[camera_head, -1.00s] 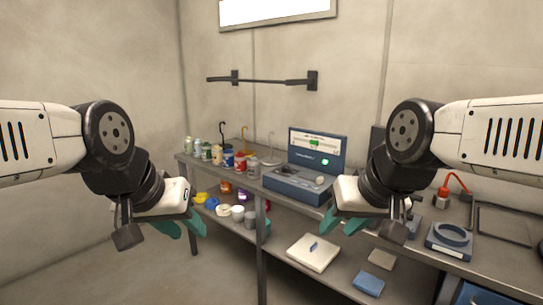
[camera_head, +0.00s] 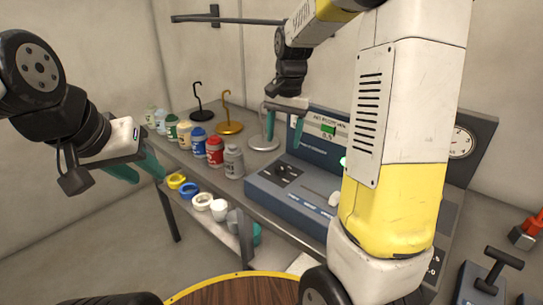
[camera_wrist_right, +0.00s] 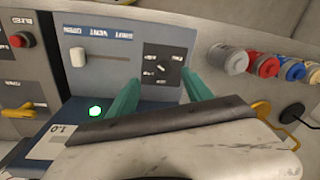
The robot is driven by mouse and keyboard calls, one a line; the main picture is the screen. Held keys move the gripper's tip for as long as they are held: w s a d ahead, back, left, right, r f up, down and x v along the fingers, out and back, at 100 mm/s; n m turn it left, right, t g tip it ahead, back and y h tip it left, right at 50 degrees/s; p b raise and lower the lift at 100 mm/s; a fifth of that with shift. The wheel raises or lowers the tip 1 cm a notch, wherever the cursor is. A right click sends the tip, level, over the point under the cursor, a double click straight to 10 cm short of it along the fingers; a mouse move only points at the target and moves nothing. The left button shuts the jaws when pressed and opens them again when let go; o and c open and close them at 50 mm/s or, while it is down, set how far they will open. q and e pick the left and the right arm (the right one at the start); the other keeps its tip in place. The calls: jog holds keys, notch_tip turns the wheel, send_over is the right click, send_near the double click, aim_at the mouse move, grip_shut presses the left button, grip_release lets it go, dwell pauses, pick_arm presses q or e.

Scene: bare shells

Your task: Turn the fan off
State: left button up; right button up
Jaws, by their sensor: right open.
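The blue-grey control console (camera_head: 262,193) stands on the bench. In the right wrist view, its panel (camera_wrist_right: 100,35) carries a small rotary switch (camera_wrist_right: 162,68) on a black plate; its labels are too small to read. The switch appears between the teal fingers of my right gripper (camera_wrist_right: 160,92), which is open and apart from it. In the head view, my right gripper (camera_head: 283,128) hangs above the far left part of the console. My left gripper (camera_head: 140,172) is left of the bench, away from the console; its finger gap is unclear.
Several bottles (camera_head: 214,151) and a silver hook stand (camera_head: 264,140) are near the console. A round wooden top (camera_head: 235,290) is in front.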

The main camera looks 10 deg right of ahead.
aim_at(281, 167)
jog(key=shift+m+g+h, duration=0.3)
jog(key=shift+m+g, duration=0.1)
jog(key=shift+m, duration=0.2)
jog(key=w+f, duration=0.1)
jog(key=f, duration=0.1)
jog(key=w+f, duration=0.1)
jog(key=w, duration=0.1)
jog(key=shift+w+d+f, duration=0.15)
jog(key=shift+w+f, duration=0.05)
jog(key=shift+f, duration=0.15)
notch_tip(281, 167, down, 8)
jog(key=shift+r, duration=0.1)
grip_shut()
